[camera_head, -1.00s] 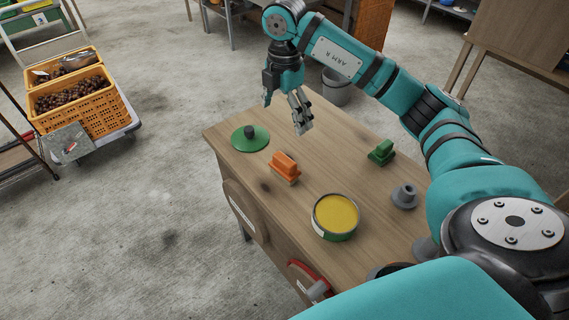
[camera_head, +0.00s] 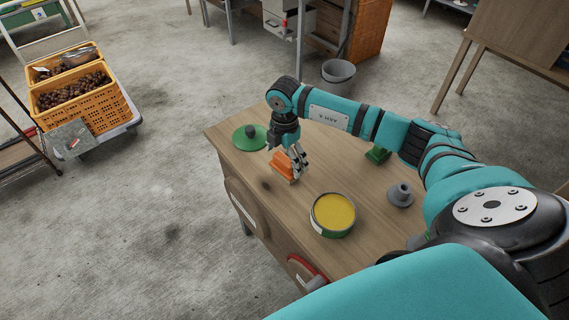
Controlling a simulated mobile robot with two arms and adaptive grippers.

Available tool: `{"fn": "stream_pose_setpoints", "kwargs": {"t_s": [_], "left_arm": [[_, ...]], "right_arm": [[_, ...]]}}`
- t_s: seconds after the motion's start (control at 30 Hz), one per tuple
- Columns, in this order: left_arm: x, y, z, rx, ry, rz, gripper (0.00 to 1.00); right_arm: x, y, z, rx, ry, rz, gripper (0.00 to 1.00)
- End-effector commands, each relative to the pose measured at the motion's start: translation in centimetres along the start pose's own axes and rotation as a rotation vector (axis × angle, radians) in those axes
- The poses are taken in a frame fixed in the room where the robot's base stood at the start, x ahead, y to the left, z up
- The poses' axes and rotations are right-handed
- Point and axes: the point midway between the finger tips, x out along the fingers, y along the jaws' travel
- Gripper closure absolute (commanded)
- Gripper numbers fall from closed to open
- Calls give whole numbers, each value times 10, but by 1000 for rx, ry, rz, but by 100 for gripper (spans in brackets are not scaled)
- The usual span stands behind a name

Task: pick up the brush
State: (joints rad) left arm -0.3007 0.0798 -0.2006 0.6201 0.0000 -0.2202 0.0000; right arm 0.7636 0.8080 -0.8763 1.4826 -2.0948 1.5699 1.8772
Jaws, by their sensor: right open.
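An orange brush (camera_head: 281,166), with a block-shaped top and a paler base, sits on the wooden table (camera_head: 265,190). My right gripper (camera_head: 291,166) points down at the brush and is open. Its fingers overlap the brush's right side in the picture and hide part of it; I cannot tell whether they touch it. A green block-like object (camera_head: 378,154), similar in shape, stands further right, partly hidden by my right arm. My left gripper is not in view.
A green disc with a dark knob (camera_head: 245,141) lies left of the brush. An open tin of yellow stuff (camera_head: 333,213) and a grey cone-shaped piece (camera_head: 400,195) stand to the right.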

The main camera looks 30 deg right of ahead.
Motion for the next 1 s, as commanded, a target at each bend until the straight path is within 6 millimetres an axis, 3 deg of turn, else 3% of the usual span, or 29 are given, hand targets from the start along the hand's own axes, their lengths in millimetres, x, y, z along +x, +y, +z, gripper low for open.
{"fn": "stream_pose_setpoints", "kwargs": {"t_s": [0.13, 0.37, 0.83, 1.0], "left_arm": [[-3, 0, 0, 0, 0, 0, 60], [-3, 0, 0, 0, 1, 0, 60], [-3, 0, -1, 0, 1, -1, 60], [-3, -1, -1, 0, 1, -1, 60]], "right_arm": [[13, 0, 0, 0, 0, 1, 2], [15, 0, 0, 0, 0, 2, 2], [14, 0, 0, 0, 0, 2, 63], [14, 1, 0, 0, 0, 3, 65]]}}
